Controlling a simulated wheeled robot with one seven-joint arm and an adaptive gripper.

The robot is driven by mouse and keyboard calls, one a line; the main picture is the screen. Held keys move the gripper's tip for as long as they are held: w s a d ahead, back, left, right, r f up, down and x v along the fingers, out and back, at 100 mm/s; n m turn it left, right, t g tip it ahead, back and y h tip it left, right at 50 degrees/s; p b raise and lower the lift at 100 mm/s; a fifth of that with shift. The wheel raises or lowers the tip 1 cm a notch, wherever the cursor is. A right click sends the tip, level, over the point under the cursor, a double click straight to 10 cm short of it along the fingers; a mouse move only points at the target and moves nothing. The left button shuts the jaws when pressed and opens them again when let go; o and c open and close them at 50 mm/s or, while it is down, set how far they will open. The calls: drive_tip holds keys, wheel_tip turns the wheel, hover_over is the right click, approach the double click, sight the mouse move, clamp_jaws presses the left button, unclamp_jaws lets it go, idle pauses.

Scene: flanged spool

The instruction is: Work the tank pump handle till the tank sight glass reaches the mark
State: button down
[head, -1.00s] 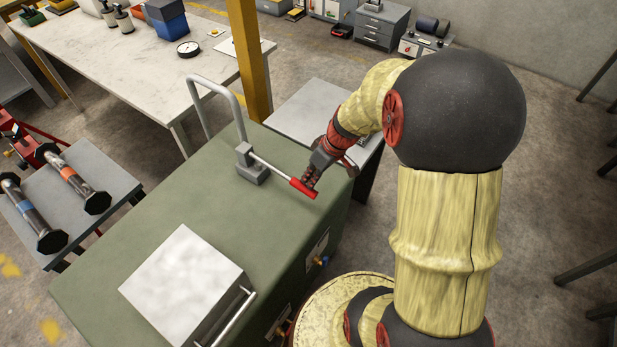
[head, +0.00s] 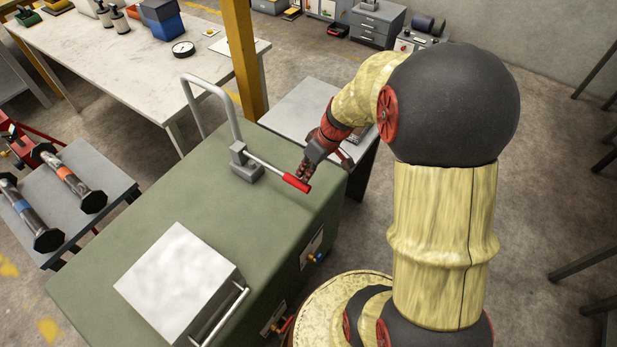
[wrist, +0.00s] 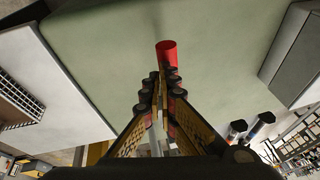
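The green tank (head: 150,215) carries a pump on its top. The pump has a grey bracket (head: 246,165) and a handle, a thin metal rod ending in a red grip (head: 296,183). The red grip also shows in the wrist view (wrist: 166,50), just beyond my fingertips. My gripper (head: 304,172) is at the grip, pointing down at it from the upper right. In the wrist view my fingers (wrist: 159,82) stand apart with a narrow gap, and the right finger overlaps the grip. Whether they touch it is unclear. I cannot make out the sight glass or its mark.
A pale box with a bar handle (head: 178,280) sits on the tank's near end. A bent grey pipe (head: 215,88) rises behind the pump. A yellow post (head: 243,60) and a white workbench (head: 110,65) stand beyond. A side table (head: 60,215) holds two flanged spools.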

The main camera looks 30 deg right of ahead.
drive_tip(key=s+d+r+p, duration=0.2)
drive_tip(key=s+d+r, duration=0.2)
drive_tip(key=s+r, duration=0.3)
drive_tip(key=shift+d, duration=0.3)
idle(0.5)
